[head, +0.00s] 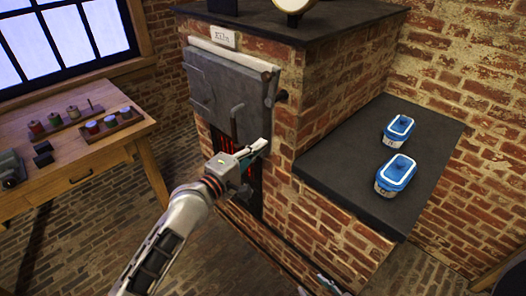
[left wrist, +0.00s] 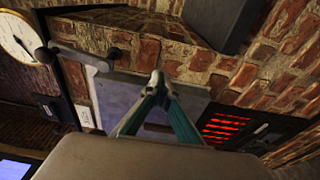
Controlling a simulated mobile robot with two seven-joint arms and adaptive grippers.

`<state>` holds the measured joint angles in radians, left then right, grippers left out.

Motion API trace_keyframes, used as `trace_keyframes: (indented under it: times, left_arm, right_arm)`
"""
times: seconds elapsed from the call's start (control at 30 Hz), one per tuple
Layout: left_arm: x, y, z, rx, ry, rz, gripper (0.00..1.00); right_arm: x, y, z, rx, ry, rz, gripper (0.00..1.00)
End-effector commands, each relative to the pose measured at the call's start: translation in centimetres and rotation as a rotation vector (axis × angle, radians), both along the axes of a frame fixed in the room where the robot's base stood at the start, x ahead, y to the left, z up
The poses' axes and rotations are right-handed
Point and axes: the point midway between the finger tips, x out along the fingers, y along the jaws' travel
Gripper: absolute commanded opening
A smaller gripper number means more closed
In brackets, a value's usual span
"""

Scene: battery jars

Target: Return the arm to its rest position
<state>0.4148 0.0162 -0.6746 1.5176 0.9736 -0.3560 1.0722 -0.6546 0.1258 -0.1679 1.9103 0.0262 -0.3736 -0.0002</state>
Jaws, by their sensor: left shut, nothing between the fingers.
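My left arm reaches in from the bottom left, and its gripper (head: 262,148) is in front of the brick kiln, near the lower edge of the grey door (head: 230,88). In the left wrist view, its teal fingers (left wrist: 157,80) come together at the tips with nothing between them. The grey door (left wrist: 125,95) shows behind the fingers, with a glowing red grate (left wrist: 222,127) to the right. What seems to be the tip of my right gripper (head: 330,284) shows at the bottom edge; its jaw state is unclear.
Two blue jars with white rims, one farther (head: 398,131) and one nearer (head: 396,173), stand on a dark ledge (head: 340,165) right of the kiln. A wooden table (head: 85,155) with small spools and blocks stands left, under a window. Brick floor lies between.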

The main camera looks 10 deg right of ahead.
Motion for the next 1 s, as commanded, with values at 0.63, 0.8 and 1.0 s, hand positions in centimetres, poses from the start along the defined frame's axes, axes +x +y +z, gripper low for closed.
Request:
trace_keyframes:
  times: [0.63,0.8,1.0]
  left_arm:
    - [-3.8,3.0,-5.3,0.14,-0.057,0.079,0.0]
    - [-7.0,10.0,-13.7,0.437,-0.158,0.178,0.0]
    - [-13.2,18.8,-22.6,0.85,-0.257,0.208,0.0]
  right_arm:
    - [0.1,0.7,0.3,0.013,-0.005,0.002,0.4]
    - [0.1,0.5,0.4,0.012,-0.006,0.0,0.4]
    - [0.1,0.5,0.3,0.01,-0.005,0.0,0.4]
